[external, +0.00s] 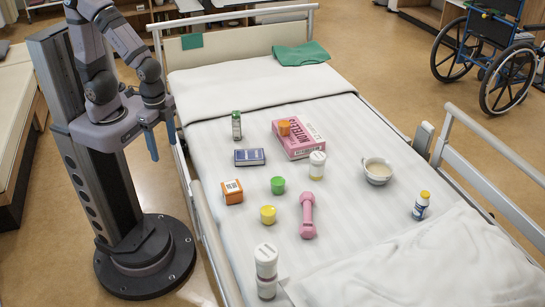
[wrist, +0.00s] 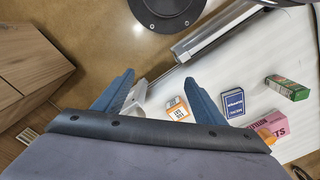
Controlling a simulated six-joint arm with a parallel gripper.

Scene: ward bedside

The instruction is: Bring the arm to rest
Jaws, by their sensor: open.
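My gripper (external: 161,140) is open and empty in the external view. It hangs beside my column, fingers down, near the left rail of the bed, apart from every object on the bed. In the wrist view my gripper (wrist: 160,80) shows two blue-grey fingers spread wide with nothing between them. My arm is folded close to my column.
The bed (external: 345,120) holds a pink box (external: 303,143), dark blue box (external: 249,157), orange box (external: 232,191), pink dumbbell (external: 307,216), bowl (external: 377,171) and several small containers. The bed rail (external: 205,225) runs close by. A wheelchair (external: 485,55) stands far right.

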